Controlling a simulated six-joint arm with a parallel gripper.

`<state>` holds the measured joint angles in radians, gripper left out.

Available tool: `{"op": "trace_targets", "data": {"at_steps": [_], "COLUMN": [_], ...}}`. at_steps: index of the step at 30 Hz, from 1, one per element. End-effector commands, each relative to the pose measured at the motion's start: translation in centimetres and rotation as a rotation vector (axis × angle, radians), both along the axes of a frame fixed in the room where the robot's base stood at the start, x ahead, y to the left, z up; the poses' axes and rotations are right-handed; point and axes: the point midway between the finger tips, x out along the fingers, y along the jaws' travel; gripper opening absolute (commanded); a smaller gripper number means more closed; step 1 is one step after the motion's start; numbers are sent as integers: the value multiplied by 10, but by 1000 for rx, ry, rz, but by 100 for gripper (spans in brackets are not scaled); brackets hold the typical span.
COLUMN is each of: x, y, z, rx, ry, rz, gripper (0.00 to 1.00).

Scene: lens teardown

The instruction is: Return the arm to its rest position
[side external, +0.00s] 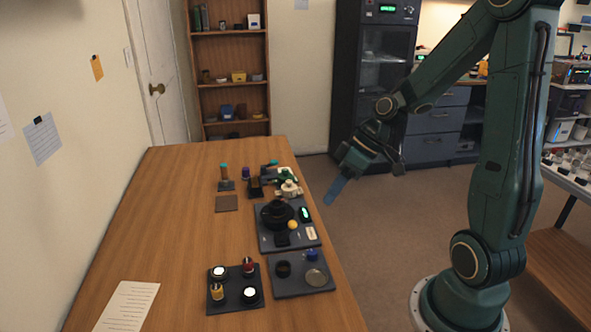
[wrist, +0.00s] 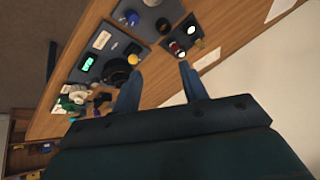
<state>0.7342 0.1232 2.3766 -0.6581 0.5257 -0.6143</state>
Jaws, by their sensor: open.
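My gripper (side external: 337,189) hangs in the air off the right edge of the table, pointing down and to the left. In the wrist view its two blue fingers (wrist: 160,82) stand apart with nothing between them. A black round lens part (side external: 277,213) sits on a dark tray (side external: 266,240) with a small green display (side external: 304,213), apart from my gripper. The lens part also shows in the wrist view (wrist: 116,70), partly covered by a finger.
The wooden table (side external: 180,235) holds a second dark tray (side external: 290,286), a tray with several small jars (side external: 232,302), and a paper sheet (side external: 127,306). Small tools and a white-green device (side external: 289,189) stand at the back right.

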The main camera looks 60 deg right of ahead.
Motion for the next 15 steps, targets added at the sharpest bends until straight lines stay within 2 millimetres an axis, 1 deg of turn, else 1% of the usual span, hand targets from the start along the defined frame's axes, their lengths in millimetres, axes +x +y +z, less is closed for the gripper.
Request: {"op": "trace_targets", "data": {"at_steps": [1,3,8,15], "x": [-3,-7,-20,-43], "y": [8,16,33,54], "z": [8,16,34,62], "rx": [-30,-64,-141,-234], "ry": [9,24,49,52], "rz": [7,2,-17,-76], "gripper": [43,43,43,43]}}
